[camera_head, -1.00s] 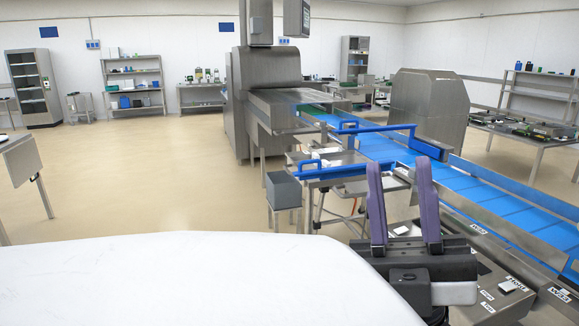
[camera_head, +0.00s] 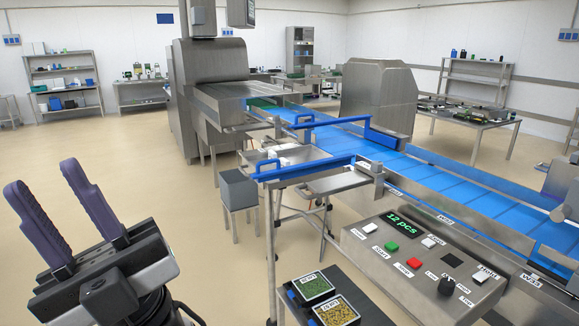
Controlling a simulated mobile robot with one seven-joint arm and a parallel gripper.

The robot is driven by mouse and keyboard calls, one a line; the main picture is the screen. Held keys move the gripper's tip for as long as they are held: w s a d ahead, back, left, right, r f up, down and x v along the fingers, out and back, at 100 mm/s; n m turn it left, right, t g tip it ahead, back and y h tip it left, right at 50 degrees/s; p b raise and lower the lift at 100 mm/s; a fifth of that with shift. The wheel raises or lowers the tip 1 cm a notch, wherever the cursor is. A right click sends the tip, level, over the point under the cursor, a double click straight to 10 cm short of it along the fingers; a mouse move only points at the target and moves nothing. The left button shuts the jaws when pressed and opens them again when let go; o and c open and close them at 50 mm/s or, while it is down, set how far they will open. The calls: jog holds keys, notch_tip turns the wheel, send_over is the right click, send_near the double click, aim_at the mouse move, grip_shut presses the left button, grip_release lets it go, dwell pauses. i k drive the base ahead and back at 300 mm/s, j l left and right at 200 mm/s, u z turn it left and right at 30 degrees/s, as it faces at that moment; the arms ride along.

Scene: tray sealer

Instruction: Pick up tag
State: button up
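My gripper (camera_head: 42,178) is at the lower left of the head view, with its two purple fingers pointing up and apart. Nothing shows between them. I cannot make out a separate loose tag. More labels are on the control panel (camera_head: 405,285) at the lower right. My gripper is well to the left of the trays and the panel, touching neither.
The trays sit on a dark stand (camera_head: 375,313) beside the panel, which has a "12 pcs" display, buttons and a knob. A blue conveyor (camera_head: 430,172) with blue guard bars runs behind. A grey box (camera_head: 237,188) stands on a stool. Open floor (camera_head: 150,170) lies at the left.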

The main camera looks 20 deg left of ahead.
aim_at(285, 162)
jog(key=l+u, duration=0.1)
jog(key=u, duration=0.7)
jog(key=i+j+z, duration=0.15)
jog(key=z, duration=0.3)
jog(key=i+j+z, duration=0.1)
jog(key=j+z, duration=0.4)
jog(key=i+j+z, duration=0.15)
jog(key=j, duration=0.35)
jog(key=j+z, duration=0.2)
jog(key=j, duration=0.25)
jog(key=i+j, duration=0.1)
jog(key=j, duration=0.95)
jog(key=i+j+z, duration=0.1)
jog(key=j, duration=0.95)
jog(key=i+j, duration=0.25)
jog(key=i, duration=0.25)
jog(key=i+j, duration=0.2)
jog(key=i, duration=0.25)
